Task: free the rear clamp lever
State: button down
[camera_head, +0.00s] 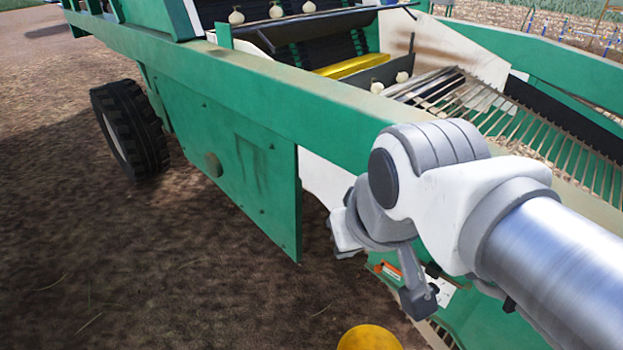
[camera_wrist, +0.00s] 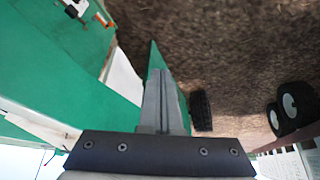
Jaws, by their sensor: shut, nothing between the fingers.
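My gripper (camera_wrist: 165,85) shows in the wrist view with its two grey fingers together and nothing between them. It points along the green side panel (camera_wrist: 55,75) of the onion elevator, with open ground to its right. At the top left of the wrist view, apart from the fingers, a small grey lever-like fitting (camera_wrist: 75,9) stands on the green side beside an orange mark (camera_wrist: 104,19). I cannot tell for sure whether it is the rear clamp lever.
The elevator's long green rail (camera_head: 250,90) crosses the head view, with a slatted conveyor (camera_head: 540,140) behind my arm. A black wheel (camera_head: 129,130) stands at left. A yellow rounded object (camera_head: 369,338) is at the bottom edge. Bare soil lies free at lower left.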

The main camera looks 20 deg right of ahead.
jog(key=w+d+f+n+g+h+b, duration=0.3)
jog(key=w+d+f+h+b, duration=0.15)
jog(key=f, duration=0.65)
jog(key=w+d+f+n+g+h+b, duration=0.3)
jog(key=w+d+f+n+h, duration=0.15)
jog(key=f, duration=0.65)
jog(key=w+d+f+n+g+h+b, duration=0.3)
jog(key=w+d+f+h, duration=0.15)
jog(key=f, duration=0.65)
jog(key=w+f+n+t+h+b, duration=0.1)
jog(key=w+f+n+t+b, duration=0.1)
jog(key=f+n+t, duration=0.6)
jog(key=w+f+n+t+h+b, duration=0.2)
jog(key=f+n+t+b, duration=0.3)
jog(key=f, duration=1.5)
jog(key=w+d+n+t, duration=0.1)
jog(key=n+t, duration=0.2)
jog(key=n, duration=0.3)
jog(key=shift+w+f, duration=0.15)
jog(key=shift+f, duration=0.2)
jog(key=shift+h, duration=0.25)
